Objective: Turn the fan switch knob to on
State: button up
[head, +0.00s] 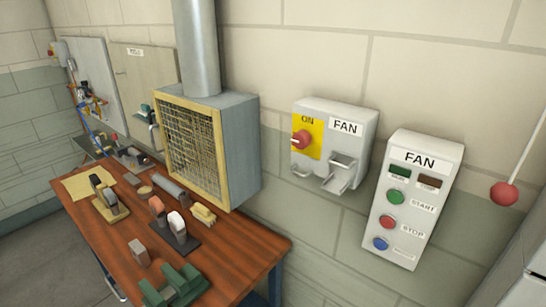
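The fan switch is a white box (352,116) labelled FAN, mounted on the wall right of the caged fan. Its red knob (302,139) sits on a yellow plate (316,131) with ON printed at the top. The knob's exact turn position is too small to tell. A metal hasp or bracket (341,175) sticks out from the lower right of the box. My gripper is not in view, and nothing is seen touching the knob.
A white FAN button panel (409,202) hangs to the right. A red ball on a rod (503,194) is at the far right. The caged fan box (235,150) and a wooden bench (225,262) with several tools are left. The space before the switch looks clear.

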aim_at(301, 139)
jog(key=z, duration=0.2)
jog(key=i, duration=0.85)
jog(key=u, duration=0.1)
